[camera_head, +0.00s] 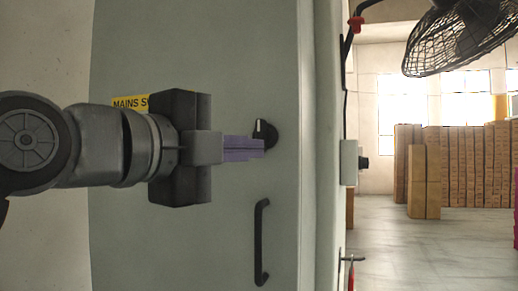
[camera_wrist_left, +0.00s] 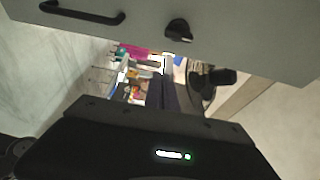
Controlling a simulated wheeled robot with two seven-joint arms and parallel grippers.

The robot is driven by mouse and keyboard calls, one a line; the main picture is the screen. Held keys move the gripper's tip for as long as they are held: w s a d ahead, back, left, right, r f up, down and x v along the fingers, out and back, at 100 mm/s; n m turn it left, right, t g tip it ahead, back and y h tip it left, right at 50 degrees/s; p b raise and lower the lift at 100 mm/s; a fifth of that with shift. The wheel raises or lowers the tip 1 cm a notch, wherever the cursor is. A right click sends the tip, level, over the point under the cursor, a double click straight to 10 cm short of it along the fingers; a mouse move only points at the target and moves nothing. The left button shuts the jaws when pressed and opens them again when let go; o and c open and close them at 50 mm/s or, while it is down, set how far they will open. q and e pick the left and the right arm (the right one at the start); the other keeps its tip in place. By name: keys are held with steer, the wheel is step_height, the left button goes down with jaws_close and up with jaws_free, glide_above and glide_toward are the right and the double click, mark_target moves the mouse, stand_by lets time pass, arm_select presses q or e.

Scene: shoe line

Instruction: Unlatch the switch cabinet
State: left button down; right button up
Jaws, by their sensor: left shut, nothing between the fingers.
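The grey switch cabinet door (camera_head: 220,235) fills the left half of the head view; its lower part spans the top of the left wrist view (camera_wrist_left: 230,35). A round black latch knob (camera_head: 264,133) with a light mark sits near the door's right edge; it also shows in the wrist view (camera_wrist_left: 179,30). A black bar handle (camera_head: 262,242) is below the knob. My left gripper (camera_head: 262,149) is shut and empty, its purple-grey fingertips overlapping the knob's lower left in the head view. Whether they touch it I cannot tell. My right gripper is not in view.
A yellow "MAINS SW..." label (camera_head: 130,102) is partly hidden behind my gripper. A black caged fan (camera_head: 460,38) hangs at the upper right. Stacked brown boxes (camera_head: 465,165) stand far back on open floor (camera_head: 410,250). A small grey box (camera_head: 349,163) juts out right of the cabinet.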

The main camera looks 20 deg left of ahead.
mark_target(271, 136)
arm_select(q)
steer(key=p+x, duration=0.5)
steer(key=x, duration=0.5)
steer(key=shift+w+r, duration=0.15)
steer(key=shift+w, duration=0.1)
steer(key=a, duration=0.4)
steer(key=shift+f+b, duration=0.2)
steer(key=shift+b, duration=0.1)
steer(key=shift+s, duration=0.1)
steer(key=shift+a, duration=0.1)
